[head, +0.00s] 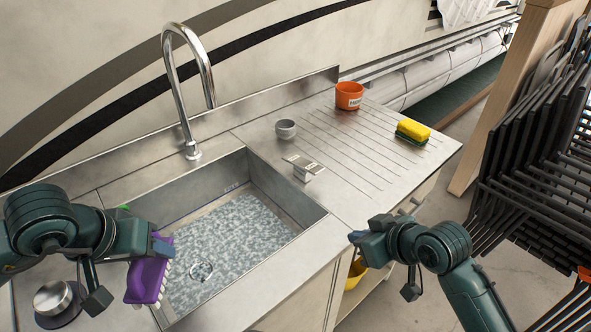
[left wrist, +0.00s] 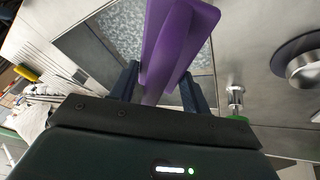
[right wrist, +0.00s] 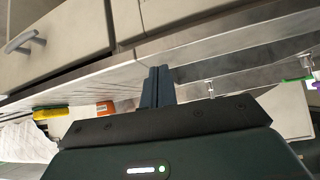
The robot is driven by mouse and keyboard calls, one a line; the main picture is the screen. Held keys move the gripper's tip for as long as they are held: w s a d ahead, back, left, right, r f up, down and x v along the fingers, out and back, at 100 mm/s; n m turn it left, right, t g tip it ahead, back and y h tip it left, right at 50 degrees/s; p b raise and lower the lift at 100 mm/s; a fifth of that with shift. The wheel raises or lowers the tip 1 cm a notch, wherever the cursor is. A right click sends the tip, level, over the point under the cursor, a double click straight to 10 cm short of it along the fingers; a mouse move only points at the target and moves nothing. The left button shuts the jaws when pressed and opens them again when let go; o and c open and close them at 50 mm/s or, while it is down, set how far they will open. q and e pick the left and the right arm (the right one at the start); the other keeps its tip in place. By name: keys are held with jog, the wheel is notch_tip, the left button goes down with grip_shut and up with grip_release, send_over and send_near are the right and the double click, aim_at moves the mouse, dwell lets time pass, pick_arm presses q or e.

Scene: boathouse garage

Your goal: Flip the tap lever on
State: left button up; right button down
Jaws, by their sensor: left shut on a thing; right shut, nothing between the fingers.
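The tall curved metal tap (head: 190,90) stands behind the sink (head: 290,245) in the head view. A small green part (head: 123,207) shows left of the sink, mostly hidden by my left arm. In the left wrist view it is the green end (left wrist: 237,118) of a short metal post; I cannot tell whether this is the tap lever. My left gripper (head: 160,248) is shut on a purple brush (head: 147,281) with pale bristles, over the sink's left edge. The brush fills the left wrist view's middle (left wrist: 172,45). My right gripper (head: 353,238) is shut and empty, right of the sink's front corner.
A round metal item (head: 52,298) sits at far left. Stacked dark chairs (head: 540,150) stand at right.

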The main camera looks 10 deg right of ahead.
pick_arm(q)
jog(key=shift+f, duration=0.1)
pick_arm(e)
jog(key=w+d+r+n+t+y, duration=0.1)
jog(key=w+r+t+y, duration=0.1)
jog(key=w+r, duration=0.8)
notch_tip(320, 180, up, 3)
jog(key=shift+d+r+n+y, duration=0.1)
jog(key=shift+d+n+y, duration=0.2)
jog(key=shift+n+y, duration=0.1)
jog(key=shift+t, duration=0.3)
pick_arm(q)
jog(key=shift+r+p, duration=0.6)
jog(key=shift+r, duration=0.1)
jog(key=shift+w+r, duration=0.1)
jog(key=shift+r, duration=0.05)
pick_arm(e)
jog(key=shift+w+a+f, duration=0.75)
jog(key=shift+w+f, duration=0.4)
jog(key=shift+f, duration=0.3)
jog(key=shift+w+a+f, duration=0.75)
jog(key=shift+w+f, duration=0.35)
jog(key=shift+f, duration=0.3)
jog(key=shift+w+a+f, duration=0.75)
jog(key=shift+w+f, duration=0.4)
jog(key=shift+f, duration=0.3)
